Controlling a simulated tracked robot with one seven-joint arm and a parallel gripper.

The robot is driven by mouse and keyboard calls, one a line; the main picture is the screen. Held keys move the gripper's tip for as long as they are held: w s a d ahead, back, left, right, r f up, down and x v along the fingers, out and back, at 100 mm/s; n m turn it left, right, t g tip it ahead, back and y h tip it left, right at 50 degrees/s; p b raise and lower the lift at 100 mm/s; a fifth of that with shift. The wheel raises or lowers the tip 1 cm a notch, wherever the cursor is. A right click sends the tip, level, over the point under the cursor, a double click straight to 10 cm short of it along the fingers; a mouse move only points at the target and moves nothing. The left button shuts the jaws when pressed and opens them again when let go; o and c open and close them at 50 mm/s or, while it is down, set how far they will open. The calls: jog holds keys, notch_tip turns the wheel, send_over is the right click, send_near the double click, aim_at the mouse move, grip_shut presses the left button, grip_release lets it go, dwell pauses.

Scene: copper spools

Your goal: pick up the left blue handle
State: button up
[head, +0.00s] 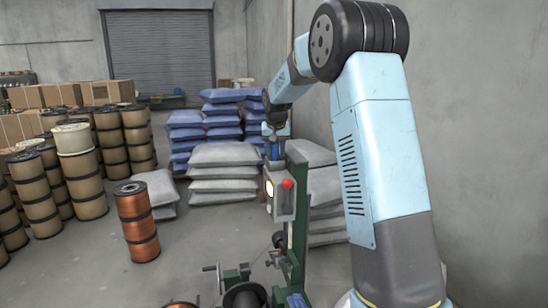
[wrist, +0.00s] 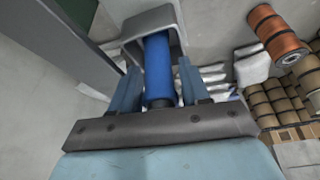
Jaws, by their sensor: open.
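A blue cylindrical handle (wrist: 158,68) sits upright in the picture in a grey bracket-like housing (wrist: 128,32) in the wrist view. My gripper (wrist: 159,72) is open, with one blue finger on each side of the handle. A gap seems to show on both sides; contact cannot be told for sure. In the head view my gripper (head: 275,132) is at the top of a green machine post (head: 297,215), with a small blue part (head: 275,151) just below it, which looks like the same handle.
A control box with a red knob (head: 288,183) is on the post. Another blue part (head: 296,300) is at the lower edge. Stacked sacks (head: 222,155) stand behind. Copper spools (head: 137,222) stand left, with clear floor between.

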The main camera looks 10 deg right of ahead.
jog(key=shift+c, duration=0.4)
jog(key=c, duration=0.7)
